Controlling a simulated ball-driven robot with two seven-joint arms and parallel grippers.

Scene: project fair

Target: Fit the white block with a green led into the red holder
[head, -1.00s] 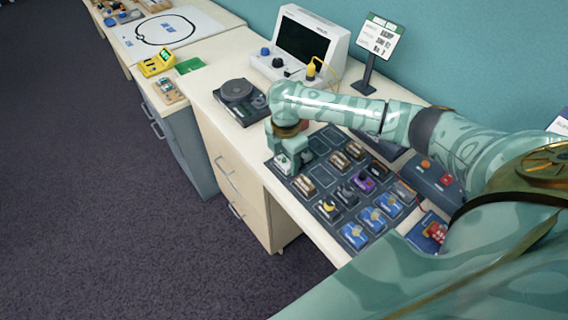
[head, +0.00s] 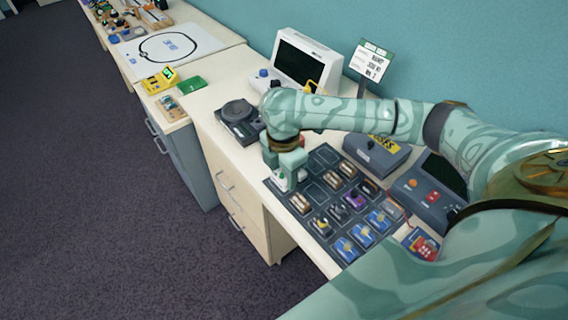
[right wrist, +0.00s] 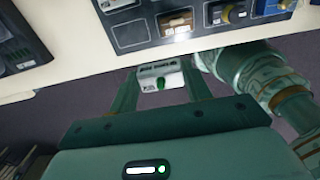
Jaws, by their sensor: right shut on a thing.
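The white block with a green led (right wrist: 160,77) is between the fingertips of my right gripper (right wrist: 158,88) in the right wrist view, its green led facing the camera. In the head view my right gripper (head: 287,178) is over the near left corner of the dark parts board (head: 311,196), and the block is mostly hidden by the fingers. I cannot make out the red holder for certain; a small red part on a blue base (head: 421,243) lies beyond the right end of the board. My left gripper is not in view.
The board carries several small modules, with bare slots. A black turntable-like device (head: 240,120) stands left of it. Grey boxes (head: 377,152) and a white monitor unit (head: 301,67) stand behind. The desk's front edge is close to my gripper.

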